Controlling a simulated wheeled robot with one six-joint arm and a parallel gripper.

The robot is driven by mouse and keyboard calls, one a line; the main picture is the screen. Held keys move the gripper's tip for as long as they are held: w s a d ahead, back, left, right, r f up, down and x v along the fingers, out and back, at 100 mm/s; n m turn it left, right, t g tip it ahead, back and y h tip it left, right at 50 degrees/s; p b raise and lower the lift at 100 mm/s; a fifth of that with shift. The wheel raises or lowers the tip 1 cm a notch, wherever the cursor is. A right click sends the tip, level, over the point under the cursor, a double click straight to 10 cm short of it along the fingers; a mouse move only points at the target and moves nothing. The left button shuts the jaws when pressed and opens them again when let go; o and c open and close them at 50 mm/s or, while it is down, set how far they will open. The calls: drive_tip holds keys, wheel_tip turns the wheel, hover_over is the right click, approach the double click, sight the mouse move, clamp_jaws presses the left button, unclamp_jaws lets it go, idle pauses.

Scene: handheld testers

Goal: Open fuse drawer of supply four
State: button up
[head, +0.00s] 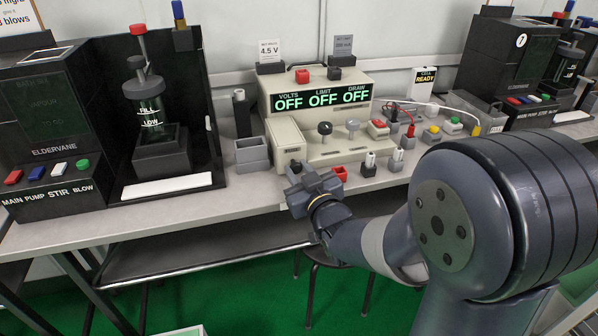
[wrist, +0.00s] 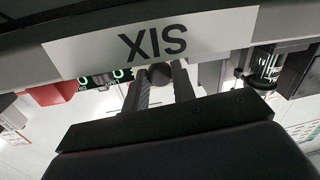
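The power supply (head: 300,98) is a cream box on the bench, its display reading OFF under VOLTS, LIMIT and DRAW. No number four is readable on it. A lower cream block (head: 283,135) stands at its left front; I cannot tell whether this holds the fuse drawer. My gripper (head: 300,180) is in front of this block at the bench's front edge and hides part of its foot. In the wrist view, the two dark fingers (wrist: 160,85) stand apart. A dark round knob (wrist: 160,72) shows between their tips, with no clear contact.
A label reading SIX (wrist: 153,43), upside down, is close to the wrist camera. A grey bin (head: 252,153) stands left of the supply, and red and grey blocks (head: 340,173) stand before it. Black machines stand left (head: 42,115) and right (head: 508,60). My arm covers the right foreground.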

clamp_jaws()
drive_tip(key=b+v, duration=0.2)
drive_tip(key=v, duration=0.5)
drive_tip(key=shift+s+a, duration=0.3)
drive_tip(key=shift+a, duration=0.05)
drive_tip(key=o, duration=0.6)
unclamp_jaws()
